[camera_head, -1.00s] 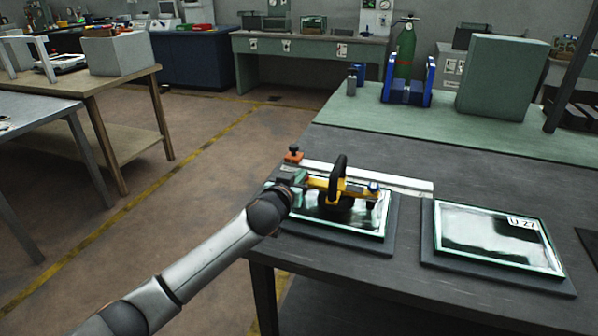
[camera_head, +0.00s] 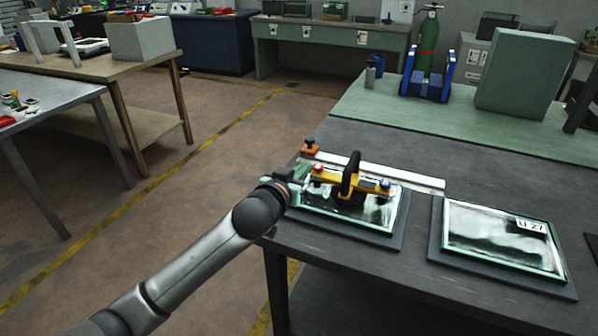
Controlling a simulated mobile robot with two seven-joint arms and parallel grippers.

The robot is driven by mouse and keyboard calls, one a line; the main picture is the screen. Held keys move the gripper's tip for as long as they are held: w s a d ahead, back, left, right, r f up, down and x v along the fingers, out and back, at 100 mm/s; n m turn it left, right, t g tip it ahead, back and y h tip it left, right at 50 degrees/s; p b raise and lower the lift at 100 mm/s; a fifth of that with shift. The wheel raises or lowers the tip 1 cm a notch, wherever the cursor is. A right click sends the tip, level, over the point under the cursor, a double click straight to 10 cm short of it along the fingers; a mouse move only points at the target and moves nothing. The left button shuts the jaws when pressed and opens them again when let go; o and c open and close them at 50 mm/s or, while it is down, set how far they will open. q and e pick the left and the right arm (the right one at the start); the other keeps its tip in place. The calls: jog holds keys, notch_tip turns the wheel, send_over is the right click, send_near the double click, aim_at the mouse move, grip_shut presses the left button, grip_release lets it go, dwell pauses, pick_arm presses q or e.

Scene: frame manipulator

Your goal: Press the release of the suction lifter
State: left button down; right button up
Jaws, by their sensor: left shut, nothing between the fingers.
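The suction lifter (camera_head: 339,182) has a yellow bar and a black arched handle. It sits on a glass pane (camera_head: 378,213) on a dark pad at the left of the dark table. A red cap (camera_head: 318,169) stands at the bar's left end and a blue-topped knob (camera_head: 385,183) at its right end. Which of them is the release, I cannot tell. My left gripper (camera_head: 300,172) is shut and empty, just left of the red cap. Contact with the lifter cannot be made out. My right gripper is not in view.
A second pane (camera_head: 500,236) labelled U 27 lies on its pad to the right. A pale strip (camera_head: 415,183) runs behind the lifter, with an orange block (camera_head: 310,151) at its left end. A blue stand (camera_head: 427,88) and a green box (camera_head: 518,70) stand farther back.

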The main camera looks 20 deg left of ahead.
pick_arm(q)
jog(key=shift+s+r, duration=0.2)
jog(key=shift+s, duration=0.6)
jog(key=s+f+g, duration=0.1)
jog(key=s+f, duration=0.1)
jog(key=f, duration=0.1)
jog(key=s+f+g, duration=0.1)
jog(key=s+f, duration=0.2)
jog(key=s+d+f+g, duration=0.1)
jog(key=s+f, duration=0.1)
jog(key=shift+s+d+f, duration=0.1)
jog(key=shift+s+f, duration=0.05)
jog(key=shift+f, duration=0.25)
jog(key=s+f+m+g, duration=0.1)
jog(key=s+f+g, duration=0.45)
jog(key=s, duration=0.85)
jog(key=s+f+g, duration=0.4)
jog(key=s+f, duration=0.3)
jog(key=s, duration=0.7)
jog(key=w+d+f+t+h+p, duration=0.1)
jog(key=w+d+f+t+p, duration=0.2)
jog(key=f+t, duration=0.3)
jog(key=shift+w+d+f+m+h+p, duration=0.3)
jog(key=shift+w+d+f+h+p, duration=0.15)
jog(key=shift+p, duration=0.3)
